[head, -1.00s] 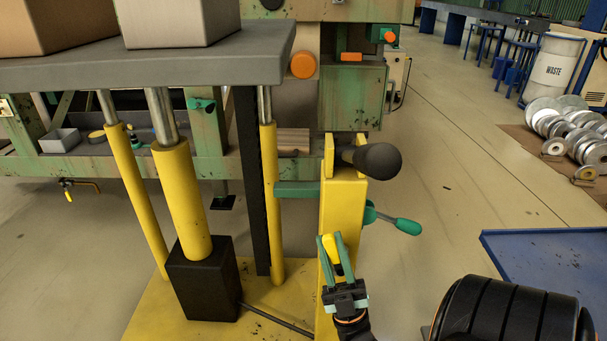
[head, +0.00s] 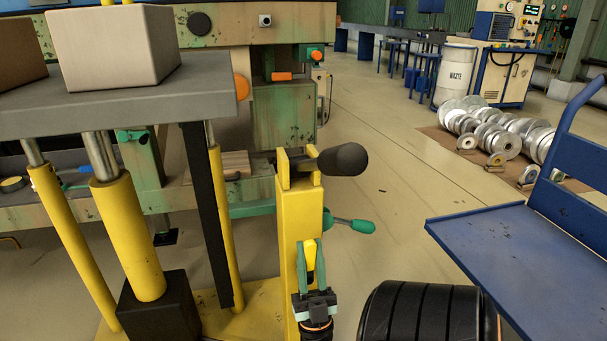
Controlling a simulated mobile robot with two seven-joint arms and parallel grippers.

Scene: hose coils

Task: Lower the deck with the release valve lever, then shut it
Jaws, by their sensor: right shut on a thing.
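The deck (head: 150,105) is a grey platform at upper left, carried on steel rods (head: 101,155) that rise from yellow cylinders (head: 128,240). A good length of rod shows below it. My right gripper (head: 311,258) is at lower middle, in front of the yellow post (head: 293,215). Its green fingers are shut on a small yellow lever (head: 310,262), seemingly the release valve lever; the fingers hide much of it. A black-gripped handle (head: 342,160) sticks out at the post's top. A green-knobbed lever (head: 361,226) points right from behind the post. My left gripper is not in view.
A pale box (head: 112,52) and a brown box (head: 20,60) stand on the deck. A green machine (head: 285,115) is behind. A blue cart (head: 510,255) stands at right, near a black ribbed roll (head: 425,312). Open floor lies beyond the post.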

